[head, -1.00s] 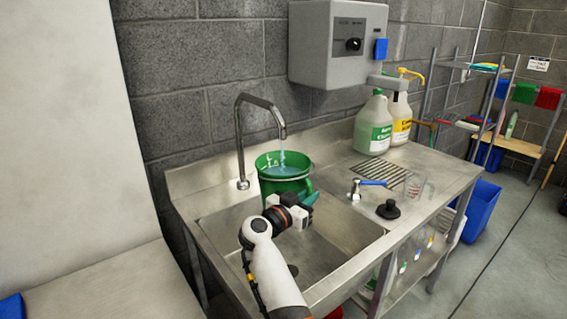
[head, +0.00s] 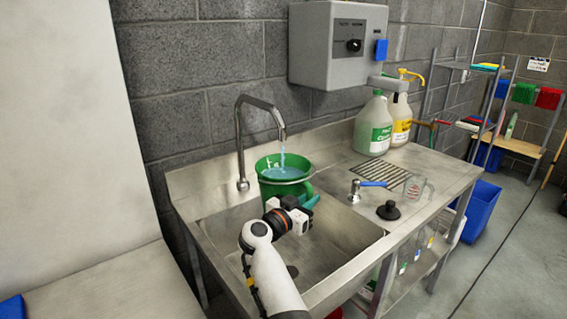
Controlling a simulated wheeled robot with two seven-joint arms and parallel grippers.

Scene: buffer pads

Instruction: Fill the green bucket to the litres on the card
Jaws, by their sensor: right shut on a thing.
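The green bucket (head: 268,188) stands in the left part of the steel sink, under the spout of the tap (head: 240,130). A stream of water (head: 282,153) falls into it, and bluish water (head: 284,173) shows inside below the rim. White marks are on the inner wall, too small to read. My right gripper (head: 308,204) is at the bucket's near right side, shut on it; the exact grip is partly hidden by the wrist. A small white card (head: 538,64) hangs on the far right wall; its text is unreadable. My left gripper is not in view.
Two chemical jugs (head: 374,125) stand behind. A grey dispenser box (head: 338,45) hangs above. The right sink area is free.

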